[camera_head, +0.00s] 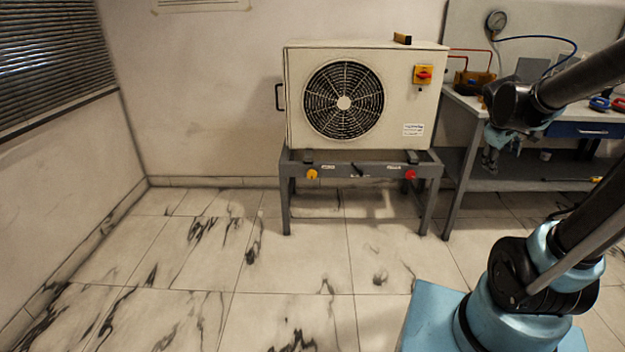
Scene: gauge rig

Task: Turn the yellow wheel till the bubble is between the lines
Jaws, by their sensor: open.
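A small yellow wheel (312,174) sits on the front rail of the grey metal stand (287,200), at the left below the fan unit. A red wheel (410,174) sits on the same rail at the right. Between them is a small dark part (358,170), too small to make out. I cannot make out a bubble or lines. My gripper (490,160) hangs at the right, in front of the workbench, well apart from both wheels. It is open and empty, with its fingers pointing down.
A white fan unit (400,110) with a red-and-yellow switch (423,75) rests on the stand. A small yellow-and-black object (402,39) lies on its top. A workbench (460,104) with tools stands at the right. The tiled floor (200,240) before the stand is clear.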

